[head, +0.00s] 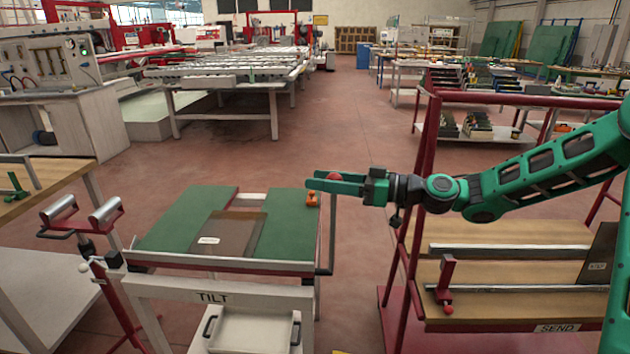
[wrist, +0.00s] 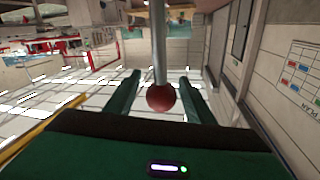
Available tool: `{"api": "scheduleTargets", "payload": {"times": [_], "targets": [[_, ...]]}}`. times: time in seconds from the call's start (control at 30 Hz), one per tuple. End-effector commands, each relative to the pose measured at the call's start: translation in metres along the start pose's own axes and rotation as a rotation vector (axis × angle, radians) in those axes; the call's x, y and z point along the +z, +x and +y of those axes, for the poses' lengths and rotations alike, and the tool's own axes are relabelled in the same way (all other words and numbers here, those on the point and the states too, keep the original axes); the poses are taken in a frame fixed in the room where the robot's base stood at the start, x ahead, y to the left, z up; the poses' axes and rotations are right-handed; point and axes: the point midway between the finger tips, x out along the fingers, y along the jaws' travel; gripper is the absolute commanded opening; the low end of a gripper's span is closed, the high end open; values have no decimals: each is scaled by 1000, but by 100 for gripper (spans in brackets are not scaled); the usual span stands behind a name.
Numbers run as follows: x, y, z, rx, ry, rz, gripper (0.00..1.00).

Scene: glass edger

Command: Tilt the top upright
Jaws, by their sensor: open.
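The tilt table's green top (head: 185,215) lies flat on a white frame marked TILT (head: 212,297). A brown pane (head: 230,235) with a white label rests on the top. A lever (head: 332,232) stands upright at the table's right side, with a red ball knob (head: 334,177) at its upper end. My green gripper (head: 314,181) is open at the knob, level, reaching in from the right. In the wrist view the knob (wrist: 161,98) sits between the two spread fingers of my gripper (wrist: 160,92), with visible gaps on both sides. The lever's rod (wrist: 159,45) also shows there.
A small orange item (head: 312,198) sits on the top's right corner. A roller stand (head: 82,218) is at left. A red-framed rack (head: 420,190) marked SEND stands at right, below my arm. Open red floor lies behind the table.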

Motion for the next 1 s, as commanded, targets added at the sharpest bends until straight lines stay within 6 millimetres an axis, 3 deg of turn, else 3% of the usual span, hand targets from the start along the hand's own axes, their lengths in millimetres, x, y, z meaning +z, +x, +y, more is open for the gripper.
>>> {"api": "scheduleTargets", "payload": {"times": [0.2,0.5,0.7,1.0], "targets": [[0,16,0,-1,0,0,49],[0,18,0,0,0,0,49],[0,18,0,1,0,0,1],[1,23,-6,-8,-13,1,0]]}}
